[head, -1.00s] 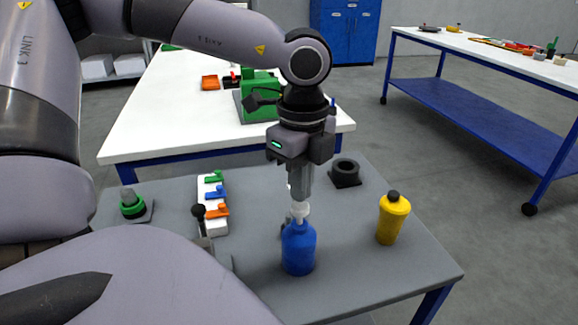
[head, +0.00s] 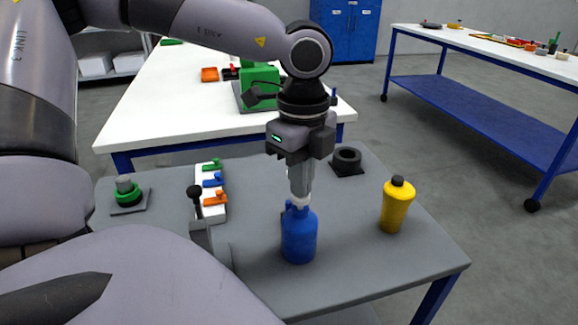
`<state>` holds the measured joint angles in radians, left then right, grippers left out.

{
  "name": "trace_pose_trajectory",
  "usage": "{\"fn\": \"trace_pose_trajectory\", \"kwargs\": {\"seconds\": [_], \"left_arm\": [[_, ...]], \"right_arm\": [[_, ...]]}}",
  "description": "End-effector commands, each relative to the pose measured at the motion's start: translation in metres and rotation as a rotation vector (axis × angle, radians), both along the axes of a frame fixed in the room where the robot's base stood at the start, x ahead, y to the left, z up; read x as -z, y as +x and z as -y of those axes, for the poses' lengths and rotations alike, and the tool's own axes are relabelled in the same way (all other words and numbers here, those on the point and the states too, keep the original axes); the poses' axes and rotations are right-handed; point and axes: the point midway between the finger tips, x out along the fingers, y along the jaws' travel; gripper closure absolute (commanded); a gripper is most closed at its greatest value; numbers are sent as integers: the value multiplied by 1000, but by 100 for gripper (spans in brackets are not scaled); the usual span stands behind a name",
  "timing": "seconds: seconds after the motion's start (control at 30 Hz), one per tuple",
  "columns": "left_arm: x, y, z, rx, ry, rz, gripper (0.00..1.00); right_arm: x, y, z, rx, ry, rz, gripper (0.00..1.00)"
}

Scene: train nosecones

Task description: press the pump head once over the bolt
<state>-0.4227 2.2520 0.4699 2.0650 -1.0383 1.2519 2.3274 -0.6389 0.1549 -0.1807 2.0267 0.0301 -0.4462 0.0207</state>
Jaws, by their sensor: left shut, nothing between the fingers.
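A blue pump bottle (head: 299,238) stands upright on the grey table. The gripper points straight down, shut and empty, and appears to touch the top of the pump head. I cannot make out the bolt; the bottle and gripper may hide it. My right gripper is not in view.
A yellow bottle (head: 397,207) stands to the right and a black ring-shaped part (head: 347,161) behind it. A white block with coloured levers (head: 212,190), a black-knobbed lever (head: 195,200) and a green-ringed knob (head: 128,194) are on the left. The grey table's (head: 352,270) front right is clear.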

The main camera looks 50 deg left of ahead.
Motion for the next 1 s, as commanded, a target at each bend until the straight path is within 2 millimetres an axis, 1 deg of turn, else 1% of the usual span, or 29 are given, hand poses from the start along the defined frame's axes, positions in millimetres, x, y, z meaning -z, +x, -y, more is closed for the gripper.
{"fn": "trace_pose_trajectory", "kwargs": {"seconds": [0.17,0.63,1.0], "left_arm": [[0,-1,0,0,-1,-5,100],[-26,-1,0,-1,0,-4,100],[-28,-1,0,0,-1,-3,100]], "right_arm": [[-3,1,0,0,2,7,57],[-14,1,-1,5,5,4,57],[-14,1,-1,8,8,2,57]]}}
